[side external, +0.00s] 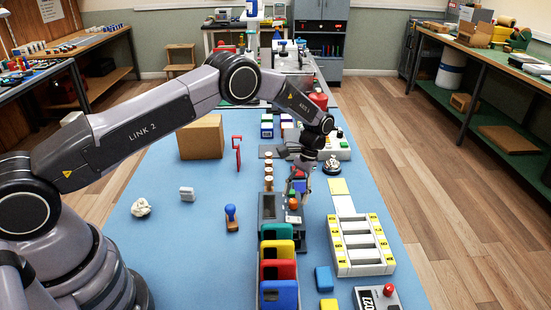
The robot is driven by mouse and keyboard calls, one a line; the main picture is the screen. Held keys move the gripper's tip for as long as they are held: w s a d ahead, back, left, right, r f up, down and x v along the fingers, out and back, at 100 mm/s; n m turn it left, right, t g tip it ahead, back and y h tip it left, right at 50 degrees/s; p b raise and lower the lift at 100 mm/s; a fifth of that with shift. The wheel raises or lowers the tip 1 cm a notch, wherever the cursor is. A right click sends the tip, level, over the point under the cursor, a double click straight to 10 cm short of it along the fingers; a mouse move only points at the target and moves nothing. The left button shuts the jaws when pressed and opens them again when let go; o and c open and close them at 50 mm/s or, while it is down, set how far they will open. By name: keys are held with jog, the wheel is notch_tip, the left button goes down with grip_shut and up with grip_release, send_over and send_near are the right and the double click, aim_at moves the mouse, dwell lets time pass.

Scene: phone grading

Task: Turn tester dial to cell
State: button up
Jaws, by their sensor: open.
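A dark grey device that looks like the tester (268,207) stands on the blue table near the middle. At its right side are small coloured parts, among them an orange-red round knob (293,204). I cannot tell which of these is the dial, or where it points. My gripper (300,184) hangs from the wrist just above and behind these parts, fingers downward. It is open, and I see nothing held in it. Whether a finger touches the device is too small to tell.
Coloured phone-like slabs (278,270) stand in a rack in front of the tester. A white slotted rack (360,244) with yellow labels is at the right. A blue-handled stamp (231,215) stands left. A cardboard box (201,137) is further back.

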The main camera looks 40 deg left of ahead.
jog(key=v, duration=1)
jog(key=shift+r, duration=0.2)
jog(key=s+a+r+t, duration=0.15)
jog(key=s+r, duration=0.25)
jog(key=r, duration=0.4)
jog(key=s+a+r+t, duration=0.15)
jog(key=s+r, duration=0.25)
jog(key=r, duration=0.5)
jog(key=s+a+r+t, duration=0.15)
jog(key=s+r, duration=0.25)
jog(key=r, duration=0.4)
jog(key=s+a+r+t, duration=0.1)
jog(key=s+r+t, duration=0.15)
jog(key=s, duration=0.55)
jog(key=s+a+r+t, duration=0.1)
jog(key=s+r, duration=0.2)
jog(key=s, duration=0.4)
jog(key=s+a+f+t, duration=0.1)
jog(key=s+f, duration=0.3)
jog(key=s, duration=0.8)
jog(key=shift+f+t, duration=0.4)
jog(key=shift+t, duration=0.2)
